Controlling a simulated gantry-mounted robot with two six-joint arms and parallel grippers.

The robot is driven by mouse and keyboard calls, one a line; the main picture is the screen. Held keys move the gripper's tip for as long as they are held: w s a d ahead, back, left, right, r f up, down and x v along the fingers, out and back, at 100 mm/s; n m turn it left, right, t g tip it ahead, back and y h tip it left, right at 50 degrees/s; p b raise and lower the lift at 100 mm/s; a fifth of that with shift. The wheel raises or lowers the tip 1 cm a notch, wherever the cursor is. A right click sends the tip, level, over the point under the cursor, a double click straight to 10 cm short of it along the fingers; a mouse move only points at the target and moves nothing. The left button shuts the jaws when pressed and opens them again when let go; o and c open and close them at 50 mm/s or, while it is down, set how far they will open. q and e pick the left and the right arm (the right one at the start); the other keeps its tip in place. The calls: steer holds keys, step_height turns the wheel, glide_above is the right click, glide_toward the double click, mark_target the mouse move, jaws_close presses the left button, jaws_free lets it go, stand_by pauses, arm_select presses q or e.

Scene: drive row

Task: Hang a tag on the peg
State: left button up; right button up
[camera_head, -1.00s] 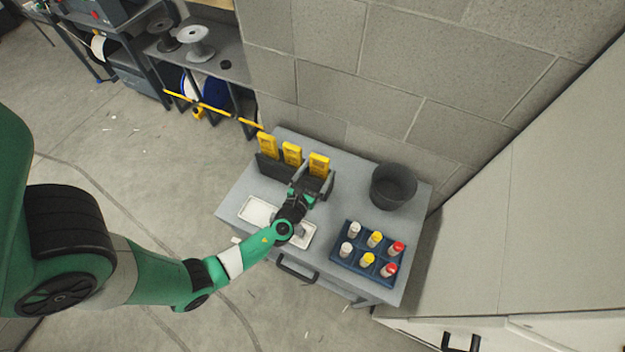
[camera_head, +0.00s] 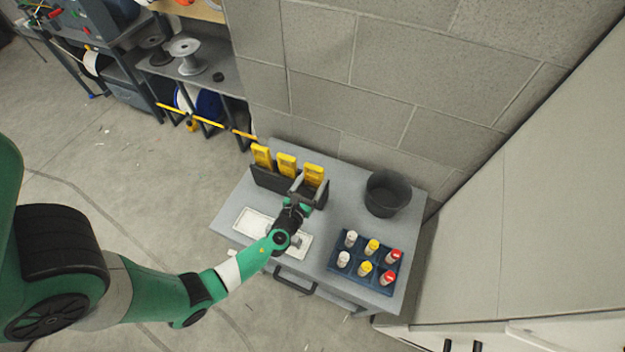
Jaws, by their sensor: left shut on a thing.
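Three yellow tags stand upright in a row in a dark holder (camera_head: 268,181) at the back left of a grey cabinet top. They are the left tag (camera_head: 262,156), the middle tag (camera_head: 286,164) and the right tag (camera_head: 313,174). My left gripper (camera_head: 309,190) is at the right tag, its fingers shut on that tag at the right end of the holder. The fingers and holder hide the tag's lower part. I cannot make out a peg. My right gripper is not in view.
A white tray (camera_head: 250,221) lies in front of the holder, partly under my left arm. A blue rack (camera_head: 340,272) of capped bottles is at front right, with a dark bin (camera_head: 387,194) behind. A block wall (camera_head: 400,90) bounds the back; shelves (camera_head: 215,65) stand at back left.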

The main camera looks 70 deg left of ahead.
arm_select(q)
step_height(320, 180, up, 5)
steer(key=p, duration=0.4)
steer(key=shift+f, duration=0.15)
stand_by(0.4)
steer(key=p+v, duration=0.3)
steer(key=v, duration=0.5)
steer(key=shift+r, duration=0.3)
